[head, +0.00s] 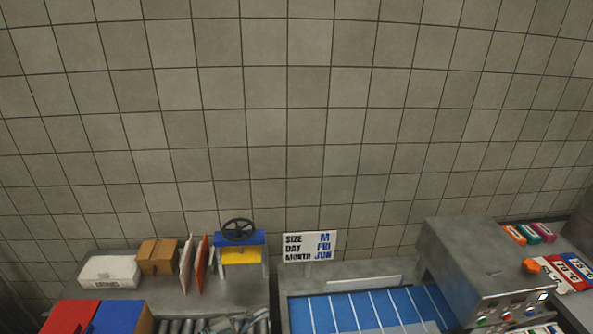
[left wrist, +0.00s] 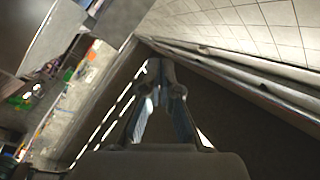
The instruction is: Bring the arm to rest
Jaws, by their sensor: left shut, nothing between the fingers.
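My left gripper (left wrist: 160,75) shows in the left wrist view. Its two fingers come together at the tips with nothing between them. It hangs over a dark area, apart from the grey surfaces around it. I cannot make out either gripper in the head view. My right gripper is in neither view.
In the head view a grey counter holds a white box (head: 109,271), a cardboard box (head: 158,257) and a blue and yellow press (head: 240,250). A size and day sign (head: 309,246) stands behind a blue striped conveyor (head: 370,310). A grey control machine (head: 480,265) stands right.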

